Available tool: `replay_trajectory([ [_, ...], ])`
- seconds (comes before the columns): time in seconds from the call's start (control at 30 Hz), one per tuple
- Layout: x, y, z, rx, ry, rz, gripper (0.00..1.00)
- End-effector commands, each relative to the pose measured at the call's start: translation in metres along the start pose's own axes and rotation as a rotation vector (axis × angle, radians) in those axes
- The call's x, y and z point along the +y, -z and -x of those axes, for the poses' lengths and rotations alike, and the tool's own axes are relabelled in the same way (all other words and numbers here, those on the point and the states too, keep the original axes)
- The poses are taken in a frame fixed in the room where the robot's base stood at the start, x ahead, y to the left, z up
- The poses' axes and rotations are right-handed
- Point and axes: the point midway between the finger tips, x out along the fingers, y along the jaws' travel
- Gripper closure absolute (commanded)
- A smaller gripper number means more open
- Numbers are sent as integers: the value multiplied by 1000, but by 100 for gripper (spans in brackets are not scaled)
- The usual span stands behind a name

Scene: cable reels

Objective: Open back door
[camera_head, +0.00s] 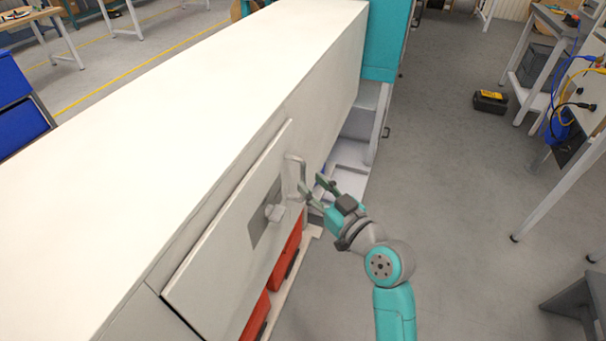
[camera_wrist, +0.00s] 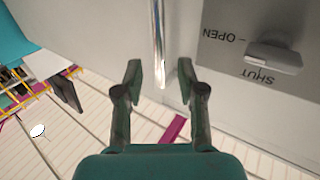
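The back door (camera_head: 225,245) is a pale panel on the side of a long white cabinet, its upper edge standing out from the cabinet face. I cannot tell whether it is ajar. A metal bar handle (camera_head: 299,175) is near its far end, beside a grey latch knob (camera_head: 274,212) on a darker plate. The wrist view shows the knob (camera_wrist: 273,58) and the plate's upside-down words OPEN and SHUT. My gripper (camera_head: 314,190) is open at the handle. In the wrist view the handle (camera_wrist: 158,40) lies between and beyond my fingertips (camera_wrist: 159,80), with gaps visible.
Red bins (camera_head: 286,257) sit below the door. A teal cabinet part (camera_head: 388,40) stands beyond the white cabinet (camera_head: 200,90). Floor (camera_head: 455,200) is clear to the right, with a black and yellow case (camera_head: 490,102) and workbenches farther off.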

Motion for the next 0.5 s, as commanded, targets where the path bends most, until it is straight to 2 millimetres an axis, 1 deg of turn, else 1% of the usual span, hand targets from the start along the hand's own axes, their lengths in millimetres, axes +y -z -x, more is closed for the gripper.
replay_trajectory([
  [0.03,0,0,-10,0,2,0,61],
  [0.2,0,0,-32,0,1,0,61],
  [0.33,0,0,-42,-1,1,1,61],
  [0.5,0,-1,-46,-1,0,0,61],
])
